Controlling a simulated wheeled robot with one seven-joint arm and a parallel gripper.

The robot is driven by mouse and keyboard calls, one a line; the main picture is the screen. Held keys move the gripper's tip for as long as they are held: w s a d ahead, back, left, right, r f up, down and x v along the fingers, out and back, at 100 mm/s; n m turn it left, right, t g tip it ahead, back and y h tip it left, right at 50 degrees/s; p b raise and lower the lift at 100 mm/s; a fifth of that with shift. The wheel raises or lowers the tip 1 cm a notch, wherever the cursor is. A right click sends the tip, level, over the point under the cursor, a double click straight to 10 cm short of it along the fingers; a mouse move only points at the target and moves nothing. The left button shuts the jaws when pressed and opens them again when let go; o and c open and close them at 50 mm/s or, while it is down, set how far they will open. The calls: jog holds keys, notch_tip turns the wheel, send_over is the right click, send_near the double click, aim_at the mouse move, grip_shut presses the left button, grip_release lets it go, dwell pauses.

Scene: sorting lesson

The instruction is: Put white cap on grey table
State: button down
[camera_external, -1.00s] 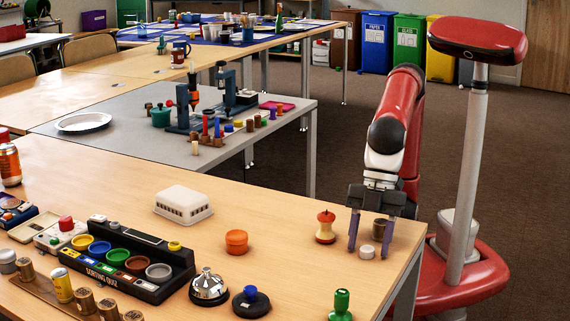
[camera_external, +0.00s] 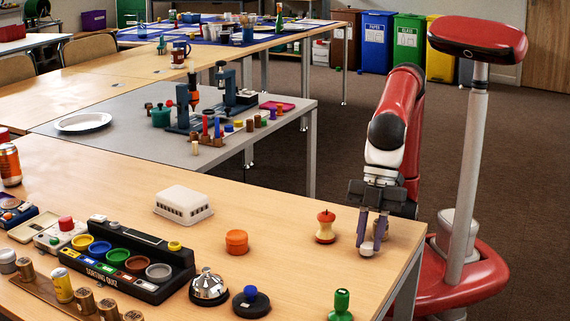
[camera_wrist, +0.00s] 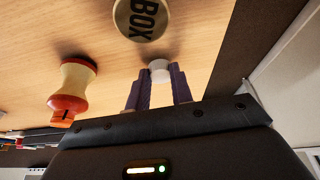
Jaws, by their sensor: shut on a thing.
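The white cap (camera_external: 367,249) is a small white round piece at the right end of the near wooden table. My gripper (camera_external: 370,240) is shut on it, with its purple fingers pointing down at the tabletop. In the wrist view the cap (camera_wrist: 159,70) shows between the two fingertips (camera_wrist: 158,78). I cannot tell whether it still touches the wood. The grey table (camera_external: 110,103) stands behind the near wooden table, to the left of my arm.
A red-topped apple-core piece (camera_external: 325,227) stands just left of my gripper. A round piece marked BOX (camera_wrist: 140,18) is close by. An orange pot (camera_external: 236,242) and a white box (camera_external: 184,203) stand further left. The grey table holds a white plate (camera_external: 83,122) and dark stands (camera_external: 236,95).

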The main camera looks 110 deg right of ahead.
notch_tip(320, 180, up, 19)
jog(key=p, duration=0.2)
jog(key=w+d+f+m, duration=0.2)
jog(key=w+d+m, duration=0.1)
jog(key=w+d, duration=0.65)
jog(key=w+d+f+m+h, duration=0.1)
jog(key=w+d+m, duration=0.1)
jog(key=d, duration=0.6)
jog(key=w+d+f+m+t+h, duration=0.1)
jog(key=w+d+f+m, duration=0.1)
jog(key=w+d, duration=0.3)
jog(key=w+d+f+m+h, duration=0.1)
jog(key=w+d, duration=0.3)
jog(key=d, duration=0.9)
jog(key=shift+f+m+t, duration=0.3)
jog(key=shift+f+m, duration=0.15)
jog(key=shift+m, duration=0.35)
jog(key=shift+d, duration=0.15)
